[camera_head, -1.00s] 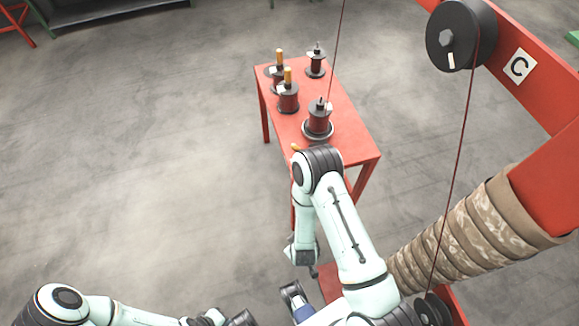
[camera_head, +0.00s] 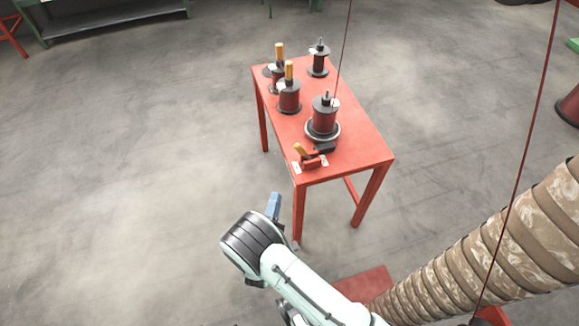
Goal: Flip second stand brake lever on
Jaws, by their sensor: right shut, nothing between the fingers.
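Several dark red wire spools stand on a red table (camera_head: 349,128). The nearest spool (camera_head: 324,116) sits on a round stand (camera_head: 322,136). In front of it, at the table's near edge, is a small red lever mechanism with an orange handle (camera_head: 299,150), tilted to the left. Orange handles also stand upright at two spools farther back (camera_head: 289,70) and (camera_head: 279,51). I cannot tell which lever is the second stand's. My right gripper (camera_head: 273,206), mostly hidden behind its wrist, is shut and empty, below and left of the table's near corner, apart from the lever. My left gripper is out of view.
A thick brown patterned wrapped column (camera_head: 495,245) stands at right, with a thin wire (camera_head: 522,160) beside it. Another wire reaches the nearest spool. The floor left of the table is clear. A green-framed bench (camera_head: 115,20) is at the back left.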

